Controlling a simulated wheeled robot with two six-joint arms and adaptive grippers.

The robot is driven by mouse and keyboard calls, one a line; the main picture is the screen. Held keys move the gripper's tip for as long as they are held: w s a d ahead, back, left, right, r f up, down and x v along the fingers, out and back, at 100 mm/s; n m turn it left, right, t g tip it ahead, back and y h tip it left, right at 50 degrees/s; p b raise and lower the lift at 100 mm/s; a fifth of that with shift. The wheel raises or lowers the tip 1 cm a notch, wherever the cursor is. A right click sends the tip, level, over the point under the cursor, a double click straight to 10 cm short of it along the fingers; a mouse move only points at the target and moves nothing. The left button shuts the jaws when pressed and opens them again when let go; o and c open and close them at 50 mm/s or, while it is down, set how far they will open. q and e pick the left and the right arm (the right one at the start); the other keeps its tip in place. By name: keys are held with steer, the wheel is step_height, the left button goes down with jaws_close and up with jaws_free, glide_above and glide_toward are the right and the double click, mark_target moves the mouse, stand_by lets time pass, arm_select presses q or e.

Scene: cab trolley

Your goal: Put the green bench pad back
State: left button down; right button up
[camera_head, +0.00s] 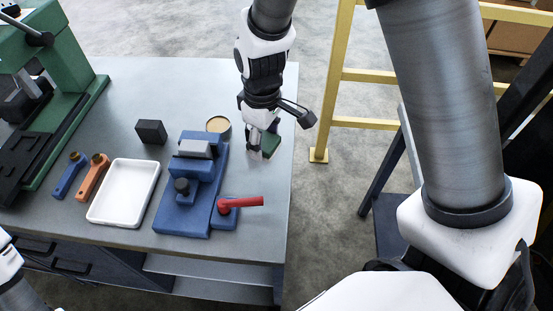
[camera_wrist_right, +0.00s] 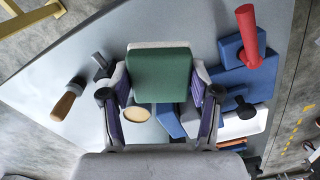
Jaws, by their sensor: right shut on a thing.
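The green bench pad (camera_wrist_right: 158,80) is held between the two fingers of my right gripper (camera_wrist_right: 160,110) in the right wrist view, with a pale layer along its far edge. In the head view the pad (camera_head: 271,144) shows as a small green patch beside my right gripper (camera_head: 262,138), over the right part of the grey bench. My right gripper is shut on the pad. Whether the pad touches the bench top is unclear. Of my left arm only a white part shows at the lower left, and its gripper is out of view.
The grey bench (camera_head: 270,195) carries a blue vise (camera_head: 182,215) with a red handle (camera_head: 241,203), a round tin (camera_head: 218,125), a black block (camera_head: 151,131), a white tray (camera_head: 124,190) and a green machine (camera_head: 60,60). A wooden-handled tool (camera_wrist_right: 66,102) shows in the wrist view. A yellow rail (camera_head: 334,80) stands right.

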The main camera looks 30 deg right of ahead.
mark_target(266, 175)
step_height(266, 175, down, 9)
steer(key=shift+d+f+p, duration=0.1)
steer(key=shift+f+p, duration=0.05)
steer(key=shift+p, duration=0.25)
steer(key=shift+f, duration=0.3)
steer(key=shift+f, duration=0.1)
steer(key=o, duration=1.1)
step_height(266, 175, up, 12)
steer(key=shift+r+b, duration=0.15)
steer(key=shift+b, duration=0.25)
